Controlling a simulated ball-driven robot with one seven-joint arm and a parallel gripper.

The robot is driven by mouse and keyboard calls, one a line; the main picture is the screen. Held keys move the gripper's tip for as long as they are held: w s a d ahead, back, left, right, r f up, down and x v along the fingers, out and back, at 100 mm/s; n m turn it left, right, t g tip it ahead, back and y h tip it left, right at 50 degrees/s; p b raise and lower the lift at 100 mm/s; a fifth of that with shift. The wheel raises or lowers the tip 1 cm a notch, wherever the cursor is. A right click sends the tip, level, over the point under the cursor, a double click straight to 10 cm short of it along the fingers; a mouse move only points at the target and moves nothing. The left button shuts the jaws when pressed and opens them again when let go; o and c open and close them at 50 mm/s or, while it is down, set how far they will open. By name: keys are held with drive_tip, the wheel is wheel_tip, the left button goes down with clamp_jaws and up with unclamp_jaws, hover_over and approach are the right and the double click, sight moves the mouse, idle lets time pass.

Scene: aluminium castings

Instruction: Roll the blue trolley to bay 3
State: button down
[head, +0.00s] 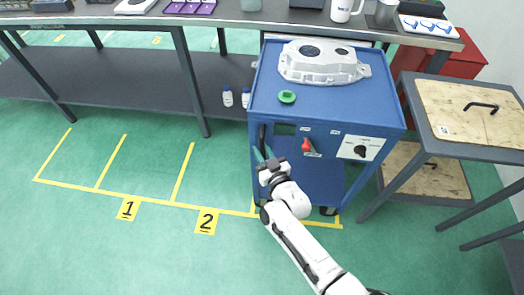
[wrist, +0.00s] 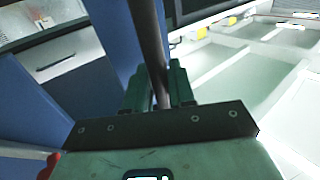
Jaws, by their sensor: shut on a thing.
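In the wrist view the handle (wrist: 148,35) runs between the green fingers (wrist: 160,90). Yellow floor lines mark bays, with labels 1 (head: 128,208) and 2 (head: 206,221). The trolley stands right of bay 2, between yellow lines that show at its lower left and right. No label 3 is visible; my arm covers floor there.
A dark bench (head: 150,22) with a lower shelf (head: 120,80) runs behind, with two white bottles (head: 227,97) near the trolley's left side. A table with a wooden top (head: 470,110) stands close on the right. Green floor at left is clear.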

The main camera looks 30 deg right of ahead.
drive_tip(key=c, duration=1.1)
unclamp_jaws()
drive_tip(key=shift+s, duration=0.1)
drive_tip(key=s, duration=0.5)
drive_tip(key=s+p, duration=0.1)
drive_tip(key=s, duration=0.4)
drive_tip(key=shift+s+a, duration=0.2)
drive_tip(key=shift+s, duration=0.1)
drive_tip(key=s+d+r+g, duration=0.1)
drive_tip(key=s+r+g, duration=0.1)
drive_tip(key=s+g, duration=0.3)
drive_tip(key=s+d+r+g+p, duration=0.1)
drive_tip(key=s+r+g, duration=0.1)
drive_tip(key=s+g, duration=0.4)
drive_tip(key=s+d+r+g+p, duration=0.1)
drive_tip(key=s+g, duration=0.5)
drive_tip(key=s, duration=0.7)
drive_tip(key=shift+s+d+r, duration=0.3)
drive_tip(key=shift+d+r, duration=0.3)
drive_tip(key=shift+r, duration=0.25)
